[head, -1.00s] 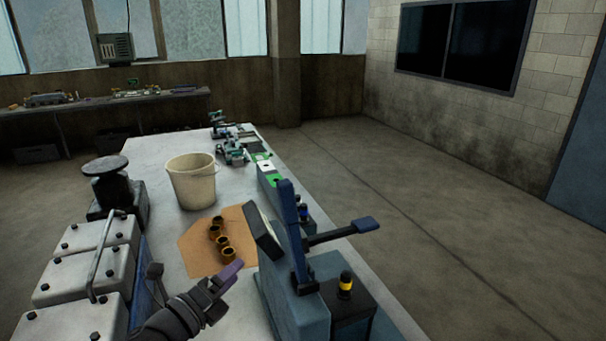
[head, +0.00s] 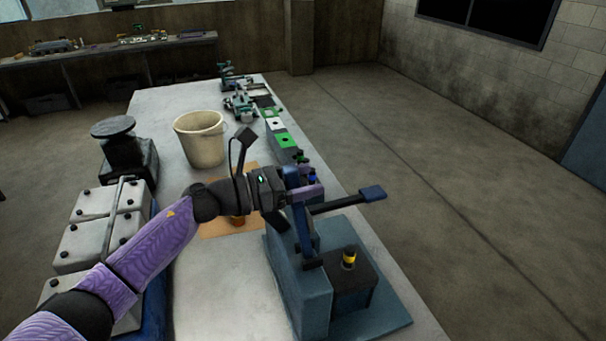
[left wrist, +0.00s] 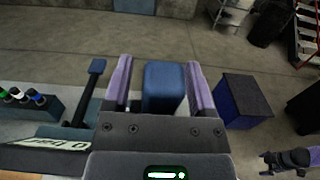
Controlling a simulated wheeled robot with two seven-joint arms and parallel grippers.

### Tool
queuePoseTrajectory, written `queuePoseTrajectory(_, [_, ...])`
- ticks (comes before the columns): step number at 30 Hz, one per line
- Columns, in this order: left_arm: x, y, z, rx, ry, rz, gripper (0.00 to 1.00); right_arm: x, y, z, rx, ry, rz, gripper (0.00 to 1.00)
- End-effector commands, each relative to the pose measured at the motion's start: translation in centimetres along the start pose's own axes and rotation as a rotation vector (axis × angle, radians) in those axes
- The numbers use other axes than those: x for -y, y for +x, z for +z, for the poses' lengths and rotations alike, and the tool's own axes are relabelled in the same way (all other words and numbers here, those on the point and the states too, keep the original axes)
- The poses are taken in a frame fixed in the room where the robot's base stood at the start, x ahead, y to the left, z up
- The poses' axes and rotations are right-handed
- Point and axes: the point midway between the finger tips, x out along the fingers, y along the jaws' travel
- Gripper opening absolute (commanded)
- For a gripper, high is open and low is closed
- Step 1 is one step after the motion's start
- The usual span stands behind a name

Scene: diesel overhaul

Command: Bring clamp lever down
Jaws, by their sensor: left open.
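The clamp stand (head: 305,290) is a blue-grey fixture at the table's right edge. Its upright blue lever (head: 306,238) is partly hidden by my left gripper in the head view. My left gripper (head: 303,186) is open at the lever's upper end. In the left wrist view, the blue lever end (left wrist: 164,88) lies between the two purple fingers, with a gap visible on the right side.
A yellow-banded button (head: 348,258) sits on the stand's black box. A cream bucket (head: 200,140) and an orange-brown mat (head: 215,228) are on the table (head: 205,290). A dark jointed shape, perhaps my right gripper, shows in the left wrist view's lower right corner.

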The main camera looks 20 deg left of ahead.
Motion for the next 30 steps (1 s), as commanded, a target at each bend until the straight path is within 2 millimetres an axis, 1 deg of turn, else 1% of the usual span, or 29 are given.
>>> queuePoseTrajectory(4, [0.00, -0.02, -0.03, 0.000, -0.001, 0.000, 0.72, -0.13, 0.04, -0.01, -0.001, -0.001, 0.002, 1.00])
queuePoseTrajectory(5, [0.00, -0.02, -0.03, 0.001, -0.001, 0.000, 0.66, -0.16, 0.04, -0.02, -0.001, -0.001, 0.002, 1.00])
queuePoseTrajectory(6, [0.00, -0.02, -0.02, 0.001, -0.001, 0.000, 0.57, -0.18, 0.03, -0.02, -0.001, -0.001, 0.003, 1.00])
queuePoseTrajectory(8, [-0.01, -0.03, -0.02, 0.001, -0.001, 0.000, 0.45, -0.22, 0.03, -0.02, -0.001, -0.002, 0.003, 1.00])
queuePoseTrajectory(9, [-0.01, -0.03, -0.01, 0.001, -0.001, 0.000, 0.36, -0.24, 0.03, -0.02, -0.001, -0.002, 0.004, 1.00])
queuePoseTrajectory(11, [-0.01, -0.04, -0.01, 0.001, -0.001, 0.000, 0.23, -0.27, 0.03, -0.02, -0.001, -0.002, 0.004, 1.00])
queuePoseTrajectory(12, [-0.01, -0.04, -0.01, 0.001, -0.001, 0.000, 0.15, -0.27, 0.03, -0.03, -0.001, -0.002, 0.004, 1.00])
queuePoseTrajectory(14, [0.00, -0.04, -0.01, 0.001, -0.001, 0.000, 0.02, -0.27, 0.03, -0.03, -0.001, -0.002, 0.004, 1.00])
queuePoseTrajectory(15, [-0.01, -0.04, -0.01, 0.001, -0.002, 0.000, 0.00, -0.28, 0.03, -0.03, -0.001, -0.002, 0.004, 1.00])
queuePoseTrajectory(30, [-0.02, -0.05, 0.01, 0.002, -0.002, 0.001, 0.00, -0.27, 0.03, -0.05, -0.001, -0.001, 0.004, 1.00])
